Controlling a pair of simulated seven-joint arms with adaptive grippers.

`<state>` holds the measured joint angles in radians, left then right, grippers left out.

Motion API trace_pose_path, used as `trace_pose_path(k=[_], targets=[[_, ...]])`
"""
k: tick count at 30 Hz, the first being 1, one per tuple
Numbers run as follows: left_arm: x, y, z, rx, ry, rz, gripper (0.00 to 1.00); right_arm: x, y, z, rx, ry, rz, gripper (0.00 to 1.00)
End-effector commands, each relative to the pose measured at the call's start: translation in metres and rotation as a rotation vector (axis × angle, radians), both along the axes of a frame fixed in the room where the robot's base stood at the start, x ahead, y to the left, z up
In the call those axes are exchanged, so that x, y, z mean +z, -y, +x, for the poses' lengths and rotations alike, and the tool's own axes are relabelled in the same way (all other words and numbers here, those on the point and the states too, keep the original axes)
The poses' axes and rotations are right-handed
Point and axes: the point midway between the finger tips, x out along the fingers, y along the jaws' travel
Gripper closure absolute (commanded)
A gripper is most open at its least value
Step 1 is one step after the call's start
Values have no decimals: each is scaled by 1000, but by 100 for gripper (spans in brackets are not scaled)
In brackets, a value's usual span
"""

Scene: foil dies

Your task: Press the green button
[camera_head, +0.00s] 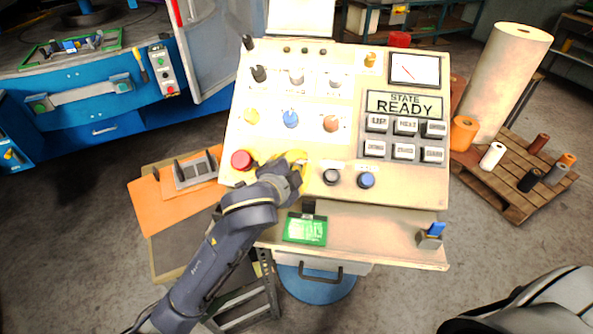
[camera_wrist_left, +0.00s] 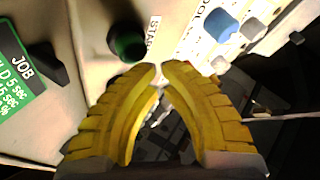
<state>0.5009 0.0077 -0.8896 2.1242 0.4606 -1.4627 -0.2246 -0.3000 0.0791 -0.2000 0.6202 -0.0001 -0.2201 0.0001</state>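The green button (camera_wrist_left: 127,44), in a dark round housing, shows in the left wrist view beside a white START label. It sits just above and left of my fingertips, with a visible gap in that picture. In the head view it does not show; my left gripper covers that part of the control panel (camera_head: 345,148). My left gripper (camera_head: 296,158) has yellow ribbed fingers, also filling the middle of the left wrist view (camera_wrist_left: 160,68). Its fingertips come together with nothing seen between them. I cannot tell their height above the panel. My right gripper is not in view.
A red mushroom button (camera_head: 241,160) is close left of the gripper. A green job card (camera_head: 305,229) lies below on the ledge. The display (camera_head: 405,104) reads STATE READY.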

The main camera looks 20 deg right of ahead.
Motion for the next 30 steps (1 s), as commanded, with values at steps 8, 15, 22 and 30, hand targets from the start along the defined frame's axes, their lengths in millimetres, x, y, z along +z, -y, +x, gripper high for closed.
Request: trace_pose_path(k=[8, 15, 22, 30], targets=[[-6, 2, 4, 0, 0, 1, 100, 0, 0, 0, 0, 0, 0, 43], [-6, 2, 4, 0, 0, 1, 100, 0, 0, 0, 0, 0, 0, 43], [-6, 2, 4, 1, 0, 1, 100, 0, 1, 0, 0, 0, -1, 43], [-8, 2, 5, 1, 0, 1, 100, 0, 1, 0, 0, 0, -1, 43]])
